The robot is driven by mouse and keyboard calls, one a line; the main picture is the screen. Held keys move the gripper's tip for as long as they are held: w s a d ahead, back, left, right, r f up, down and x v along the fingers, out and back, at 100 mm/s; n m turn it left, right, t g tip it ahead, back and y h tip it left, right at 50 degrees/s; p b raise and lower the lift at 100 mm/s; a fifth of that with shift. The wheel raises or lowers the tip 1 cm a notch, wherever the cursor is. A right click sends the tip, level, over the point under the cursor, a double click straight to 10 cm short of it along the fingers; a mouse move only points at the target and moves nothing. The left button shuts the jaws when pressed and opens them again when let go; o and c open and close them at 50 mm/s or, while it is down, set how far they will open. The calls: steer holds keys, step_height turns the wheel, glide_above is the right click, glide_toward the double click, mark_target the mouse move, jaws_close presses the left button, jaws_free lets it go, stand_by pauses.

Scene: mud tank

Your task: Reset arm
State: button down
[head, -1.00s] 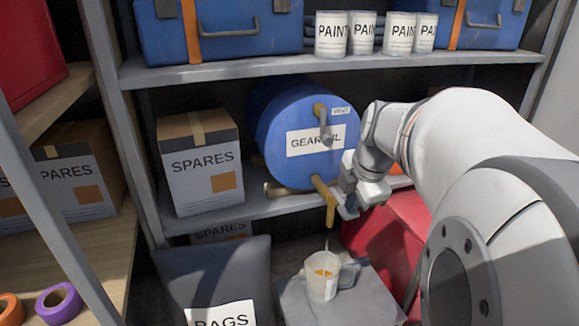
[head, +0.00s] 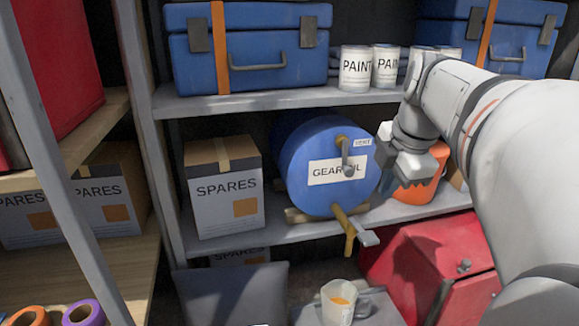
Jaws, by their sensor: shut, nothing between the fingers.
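My white arm comes in from the right in the head view. My gripper (head: 388,165) is at its end, right of the blue gear oil drum (head: 300,165) and a little in front of it. It is shut with nothing in it, apart from the tap. The drum lies on its side on the middle shelf, with a vent fitting (head: 346,152) near its top and a yellow tap (head: 348,228) at its lower front. A jug (head: 338,302) with some orange liquid stands below the tap. No stream shows between tap and jug.
A spares box (head: 224,188) stands left of the drum. An orange bucket (head: 424,180) is behind my gripper. Paint cans (head: 355,68) and blue toolboxes (head: 250,55) fill the shelf above. A red case (head: 425,265) is at lower right.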

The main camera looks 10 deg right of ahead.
steer(key=shift+a, duration=0.1)
stand_by(0.3)
steer(key=s+a+f+m, duration=0.4)
steer(key=a+f+m, duration=0.2)
steer(key=f+m, duration=0.2)
steer(key=s+a+f+m+g+p, duration=0.1)
steer(key=s+a+f+m, duration=0.4)
steer(key=f+m, duration=0.3)
steer(key=shift+s+a+f+m, duration=0.25)
steer(key=shift+a+m, duration=0.65)
steer(key=shift+m, duration=0.3)
